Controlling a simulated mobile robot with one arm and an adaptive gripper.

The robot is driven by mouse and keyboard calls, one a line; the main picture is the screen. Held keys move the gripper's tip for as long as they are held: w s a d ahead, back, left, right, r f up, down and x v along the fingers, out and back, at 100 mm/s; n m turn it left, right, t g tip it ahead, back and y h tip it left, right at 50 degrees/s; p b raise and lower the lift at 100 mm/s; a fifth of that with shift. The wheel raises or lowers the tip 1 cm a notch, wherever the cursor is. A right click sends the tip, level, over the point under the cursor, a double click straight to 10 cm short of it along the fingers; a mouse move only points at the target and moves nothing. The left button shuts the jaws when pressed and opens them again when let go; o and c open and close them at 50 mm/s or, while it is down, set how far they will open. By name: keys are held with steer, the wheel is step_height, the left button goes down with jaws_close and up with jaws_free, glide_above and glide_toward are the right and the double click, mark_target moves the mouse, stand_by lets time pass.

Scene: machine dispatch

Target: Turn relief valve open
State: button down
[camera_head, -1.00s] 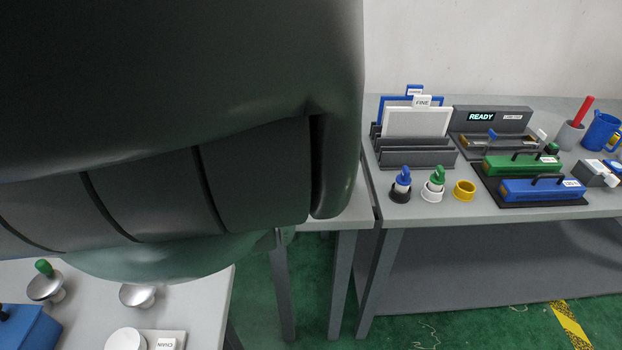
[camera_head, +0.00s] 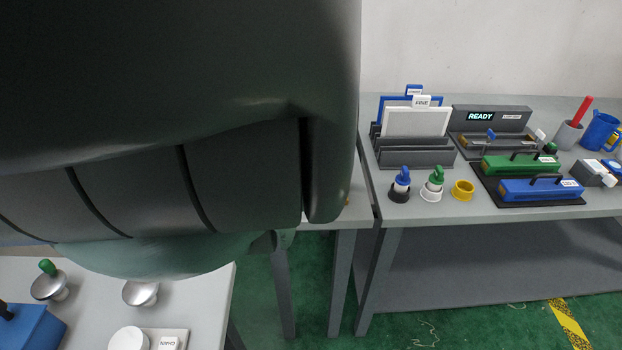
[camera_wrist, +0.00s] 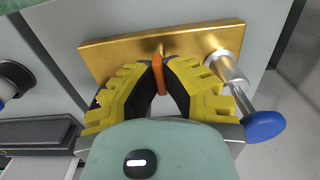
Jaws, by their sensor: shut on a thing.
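In the wrist view a brass-coloured plate (camera_wrist: 120,55) lies on a grey surface. A thin orange handle (camera_wrist: 158,75) stands up from the plate's middle. My gripper (camera_wrist: 160,68), with yellow and black fingers, is shut on this orange handle, one finger on each side. The handle's lower part and its joint to the plate are partly hidden by the fingertips. No label shows on the handle. In the head view my arm hides the gripper and the plate.
A silver rod with a blue knob (camera_wrist: 264,126) rises from the plate's right end, close to my right finger. A dark round fitting (camera_wrist: 14,78) is at left. In the head view, the right table holds a READY unit (camera_head: 490,117) and green and blue blocks.

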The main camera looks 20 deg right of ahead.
stand_by(0.4)
steer(key=c, duration=1.1)
jaws_free()
steer(key=shift+w+d+r, duration=0.1)
steer(key=shift+d+r, duration=0.05)
steer(key=shift+r, duration=0.4)
steer(key=shift+a+r, duration=0.2)
steer(key=shift+r, duration=1)
step_height(320, 180, up, 8)
steer(key=shift+r, duration=0.25)
